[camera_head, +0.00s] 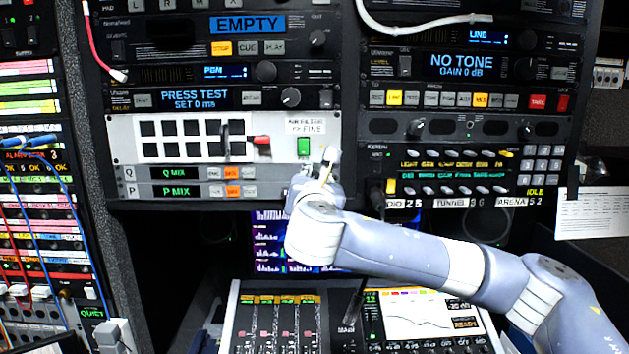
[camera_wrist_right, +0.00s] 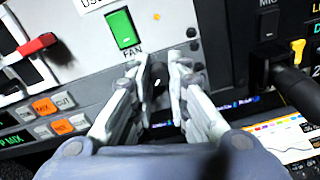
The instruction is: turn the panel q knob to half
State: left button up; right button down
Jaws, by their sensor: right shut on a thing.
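The panel with the Q MIX row (camera_head: 175,173) and the P MIX row (camera_head: 177,191) is in the left rack in the head view. My right gripper (camera_head: 328,165) is at the right end of these rows, its arm reaching in from the right. In the right wrist view my right gripper (camera_wrist_right: 160,85) has its two fingers closed around a small dark knob (camera_wrist_right: 158,74), the panel q knob, below the green FAN switch (camera_wrist_right: 123,29). The fingers hide most of the knob, and its pointer is not readable.
The green switch (camera_head: 304,146) and a red-handled lever (camera_head: 262,140) sit close above and left of the gripper. A jack with a yellow part (camera_wrist_right: 282,56) sticks out to the right. A mixing console (camera_head: 270,320) lies below.

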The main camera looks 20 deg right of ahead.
jog(key=shift+f+m+y+b, duration=0.15)
jog(key=shift+m+b, duration=3.4)
jog(key=shift+m, duration=2.8)
jog(key=shift+f+m+y+b, duration=0.15)
jog(key=shift+m+b, duration=3.4)
jog(key=shift+m, duration=2.8)
jog(key=c, duration=1.8)
grip_release()
jog(key=o, duration=0.3)
jog(key=shift+r, duration=0.2)
